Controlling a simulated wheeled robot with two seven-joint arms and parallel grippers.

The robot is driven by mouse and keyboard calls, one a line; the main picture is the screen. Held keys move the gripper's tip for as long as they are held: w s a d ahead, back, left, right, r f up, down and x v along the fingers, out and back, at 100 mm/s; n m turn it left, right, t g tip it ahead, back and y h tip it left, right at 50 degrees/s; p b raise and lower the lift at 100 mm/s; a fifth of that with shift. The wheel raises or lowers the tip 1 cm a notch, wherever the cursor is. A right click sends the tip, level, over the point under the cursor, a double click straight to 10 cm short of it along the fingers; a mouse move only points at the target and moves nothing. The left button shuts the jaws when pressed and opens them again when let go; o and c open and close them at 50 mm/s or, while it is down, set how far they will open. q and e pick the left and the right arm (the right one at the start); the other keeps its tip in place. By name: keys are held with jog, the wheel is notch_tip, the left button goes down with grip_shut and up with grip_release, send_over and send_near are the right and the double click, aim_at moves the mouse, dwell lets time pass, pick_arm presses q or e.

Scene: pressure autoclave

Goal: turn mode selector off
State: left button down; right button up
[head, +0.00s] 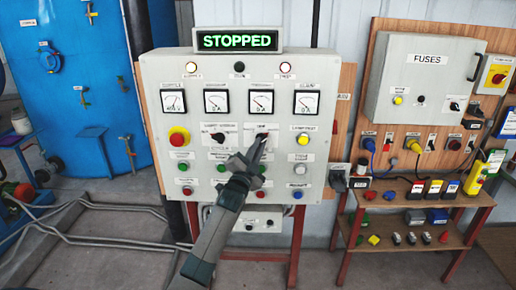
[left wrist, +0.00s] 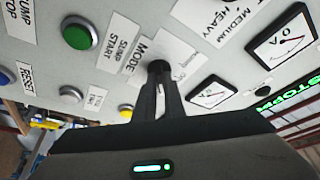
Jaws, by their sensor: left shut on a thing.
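The mode selector is a small black knob on the grey control panel (head: 232,100), right of centre. In the left wrist view, the black knob (left wrist: 158,66) sits at my fingertips beside the "MODE" label (left wrist: 136,52). My left gripper (head: 259,147) reaches up to the panel from below and is shut on the knob. It mostly covers the knob in the head view, so I cannot tell which position it points to. The display (head: 237,41) above the panel reads "STOPPED" in green. My right gripper is not in view.
A second black selector (head: 218,137) and a red emergency button (head: 179,136) are to the left; a yellow button (head: 303,140) is to the right. Push buttons lie below. A fuse box (head: 425,80) and a shelf with small parts stand at right, a blue tank (head: 80,70) at left.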

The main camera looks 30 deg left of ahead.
pick_arm(q)
jog(key=shift+w+d+f+n+g+y+b, duration=0.15)
jog(key=shift+n+y+b, duration=0.95)
jog(key=shift+n+b, duration=0.9)
jog(key=shift+d+f+n+g+y+b, duration=0.1)
jog(key=shift+n+g+y+b, duration=0.1)
jog(key=shift+n+y+b, duration=1.75)
jog(key=shift+w+d+f+n+g+y+b, duration=0.2)
jog(key=shift+n+b, duration=1.1)
jog(key=shift+n, duration=1.55)
jog(key=shift+s+a+r, duration=0.1)
jog(key=c, duration=1.8)
grip_release()
jog(key=shift+c, duration=0.2)
